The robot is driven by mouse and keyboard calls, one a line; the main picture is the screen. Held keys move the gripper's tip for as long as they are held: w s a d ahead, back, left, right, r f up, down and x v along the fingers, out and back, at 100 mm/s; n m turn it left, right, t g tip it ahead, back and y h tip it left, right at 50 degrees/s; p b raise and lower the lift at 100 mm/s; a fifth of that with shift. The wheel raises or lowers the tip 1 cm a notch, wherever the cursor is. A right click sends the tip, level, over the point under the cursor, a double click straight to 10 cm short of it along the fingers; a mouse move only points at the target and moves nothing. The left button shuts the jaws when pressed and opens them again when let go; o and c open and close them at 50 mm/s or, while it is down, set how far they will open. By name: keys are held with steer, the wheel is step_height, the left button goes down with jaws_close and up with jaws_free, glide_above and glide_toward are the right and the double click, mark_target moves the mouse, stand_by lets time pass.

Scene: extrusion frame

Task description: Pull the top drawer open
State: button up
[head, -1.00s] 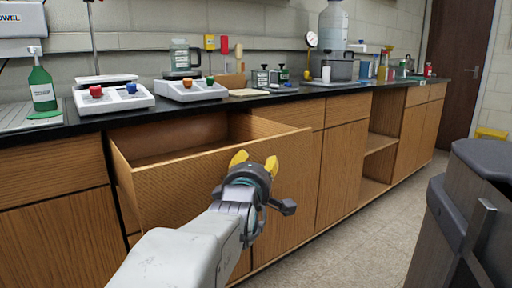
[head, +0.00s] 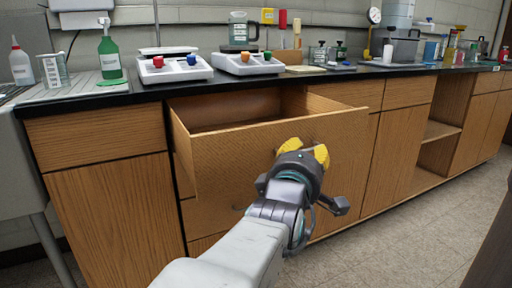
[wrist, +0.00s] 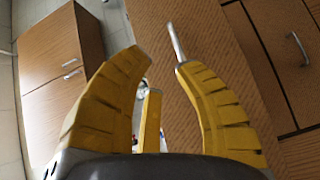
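The top drawer (head: 225,158) of the wooden bench stands well open, its front out past the cabinet face and its inside showing. My gripper (head: 304,152) is in front of the drawer front, right of its middle, in the head view. In the wrist view my gripper's yellow fingers (wrist: 157,64) are spread with a gap between them. A thin metal handle (wrist: 175,42) shows on the wood close to the right fingertip; I cannot tell whether they touch. The handle is hidden behind my gripper in the head view.
The black benchtop (head: 130,95) carries a green bottle (head: 109,58), two white devices with knobs (head: 174,69) and other lab items. More closed cabinets (head: 110,215) stand on both sides. An open shelf (head: 436,130) is at the right. The floor (head: 400,235) at the right is clear.

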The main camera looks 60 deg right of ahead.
steer(key=shift+s+a+f, duration=0.15)
steer(key=shift+a, duration=0.7)
stand_by(0.3)
